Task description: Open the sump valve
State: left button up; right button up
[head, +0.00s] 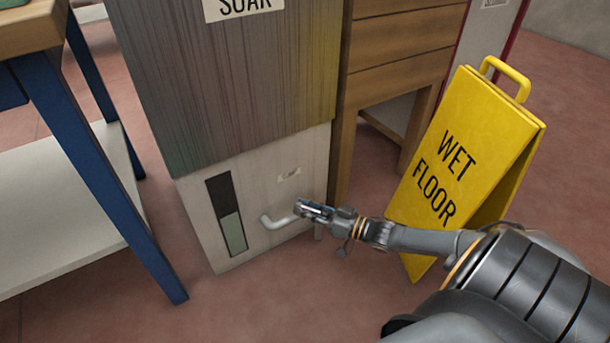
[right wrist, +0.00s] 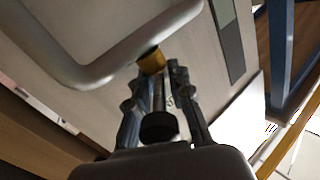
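A tall cabinet has a pale lower panel (head: 312,165) with a small label, too blurred to read fully. A light grey bent lever handle (head: 277,221) sticks out low on this panel. My right gripper (head: 308,208) is at the handle's right end in the head view. In the right wrist view the handle (right wrist: 95,72) crosses above the fingertips of my right gripper (right wrist: 160,70), with a small yellow-brown piece (right wrist: 151,60) by the tips. Whether the fingers touch or grip the handle is not clear. My left gripper is out of view.
A dark gauge strip (head: 226,212) is on the panel, left of the handle. A yellow wet floor sign (head: 455,150) stands to the right, close to my right arm. A blue-legged bench (head: 105,165) stands at left. A wooden frame (head: 395,60) adjoins the cabinet.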

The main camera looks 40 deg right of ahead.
jog(key=shift+o, duration=0.4)
jog(key=v, duration=1.2)
